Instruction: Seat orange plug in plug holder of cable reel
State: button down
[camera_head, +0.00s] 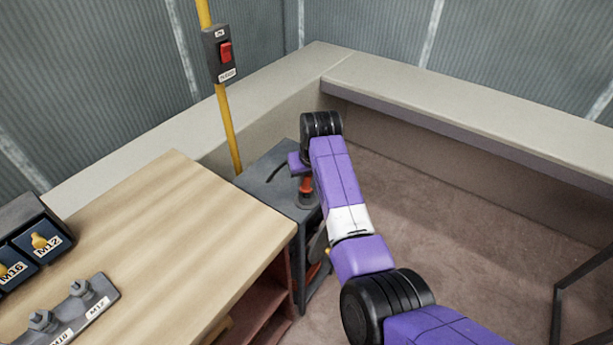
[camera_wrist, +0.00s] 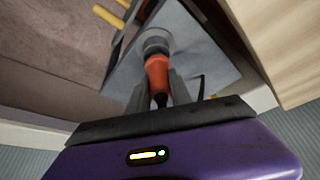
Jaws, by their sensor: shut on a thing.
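The orange plug (camera_head: 306,186) is upright at the grey holder (camera_head: 306,201) on top of the dark grey cable reel (camera_head: 268,178). In the wrist view the orange plug (camera_wrist: 157,72) is between the fingers of my gripper (camera_wrist: 160,88), with its far end at the round grey plug holder (camera_wrist: 155,43). I cannot tell how deep the plug sits in the holder. My gripper is shut on the plug. In the head view my arm and wrist hide most of the fingers and part of the reel.
A wooden workbench (camera_head: 170,235) stands left of the reel, with labelled bins (camera_head: 35,240) and a bolt rack (camera_head: 75,312). A yellow pole (camera_head: 229,130) carries a red switch (camera_head: 226,52) behind the reel. A pale ledge (camera_head: 450,100) runs behind.

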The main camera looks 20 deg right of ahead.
jog(key=shift+f+b, duration=0.45)
jog(key=shift+f, duration=0.5)
dwell(0.3)
jog(key=c, duration=1.1)
grip_release()
jog(key=shift+v, duration=3.9)
